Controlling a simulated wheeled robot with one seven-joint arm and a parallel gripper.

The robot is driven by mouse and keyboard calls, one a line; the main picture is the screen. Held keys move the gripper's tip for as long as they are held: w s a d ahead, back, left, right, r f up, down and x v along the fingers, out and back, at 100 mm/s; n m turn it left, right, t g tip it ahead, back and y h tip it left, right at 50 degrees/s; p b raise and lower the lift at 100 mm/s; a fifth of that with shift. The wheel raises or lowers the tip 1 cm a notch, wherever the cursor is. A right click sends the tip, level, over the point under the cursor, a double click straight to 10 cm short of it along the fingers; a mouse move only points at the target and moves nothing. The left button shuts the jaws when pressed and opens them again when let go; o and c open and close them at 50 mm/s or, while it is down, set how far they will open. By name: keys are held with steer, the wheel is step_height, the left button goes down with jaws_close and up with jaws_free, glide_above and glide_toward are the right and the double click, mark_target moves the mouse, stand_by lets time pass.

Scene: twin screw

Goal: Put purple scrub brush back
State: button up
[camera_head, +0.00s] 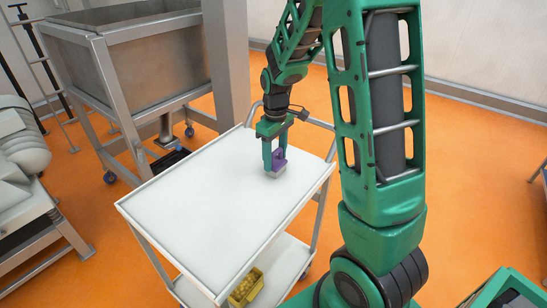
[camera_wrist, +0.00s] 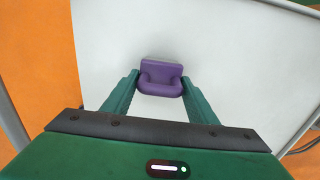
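The purple scrub brush (camera_head: 279,159) is at the right side of the white cart top (camera_head: 205,190), with its pale underside at or just above the surface; I cannot tell if it touches. My gripper (camera_head: 273,158) points down over it. In the wrist view the brush (camera_wrist: 161,78) sits between the two green fingertips (camera_wrist: 161,85). The fingers lie along both its sides with no clear gap, so my gripper appears shut on it. Part of the brush is hidden by a finger in the head view.
A yellow crate (camera_head: 246,287) with small contents is on the cart's lower shelf. A large metal bin (camera_head: 135,60) on a wheeled frame stands behind left. A grey machine (camera_head: 22,160) is at far left. The rest of the cart top is clear.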

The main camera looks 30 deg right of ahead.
steer(key=o, duration=0.3)
steer(key=shift+f, duration=0.15)
step_height(320, 180, up, 12)
steer(key=shift+r, duration=0.15)
steer(key=s+d+m, duration=0.1)
steer(key=s+m, duration=0.2)
steer(key=s, duration=0.6)
steer(key=s+d+m, duration=0.1)
steer(key=s+m, duration=0.3)
steer(key=s, duration=0.6)
steer(key=s+d+f+m, duration=0.1)
steer(key=s+m, duration=0.2)
steer(key=s, duration=0.7)
steer(key=shift+s+m, duration=0.1)
steer(key=shift+m, duration=0.3)
